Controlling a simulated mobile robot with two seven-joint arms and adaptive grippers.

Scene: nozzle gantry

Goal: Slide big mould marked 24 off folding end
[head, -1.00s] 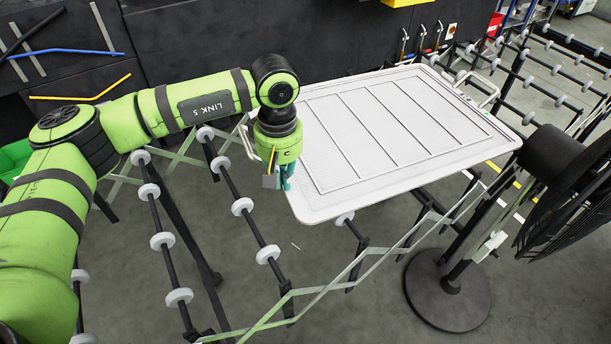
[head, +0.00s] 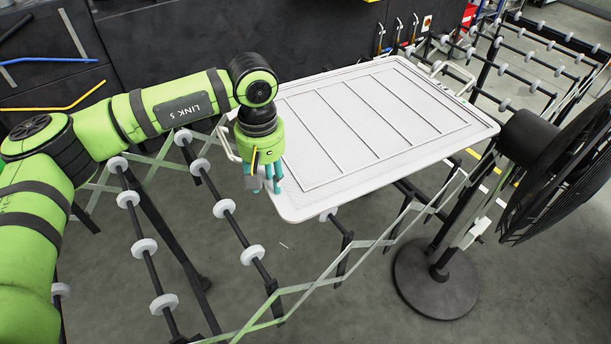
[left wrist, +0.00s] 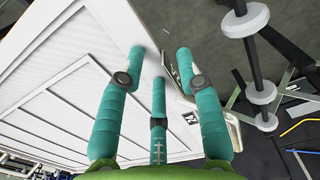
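The big mould (head: 385,115) is a white, flat, ribbed panel lying on the roller conveyor. A light handle (head: 226,140) sticks out at its left end. In the left wrist view the mould's white surface (left wrist: 60,95) fills the left side. The handle (left wrist: 232,125) shows there at right, beside a small black label (left wrist: 190,118) whose marking I cannot read. My left gripper (head: 265,190) points down at the mould's left edge, near the handle. My right gripper is not in view.
Expanding conveyor rails with white rollers (head: 223,208) run left of and under the mould. A black pedestal fan (head: 565,165) stands close at the mould's right. More rollers (head: 530,57) continue at the far right. A dark wall with hung tools stands behind.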

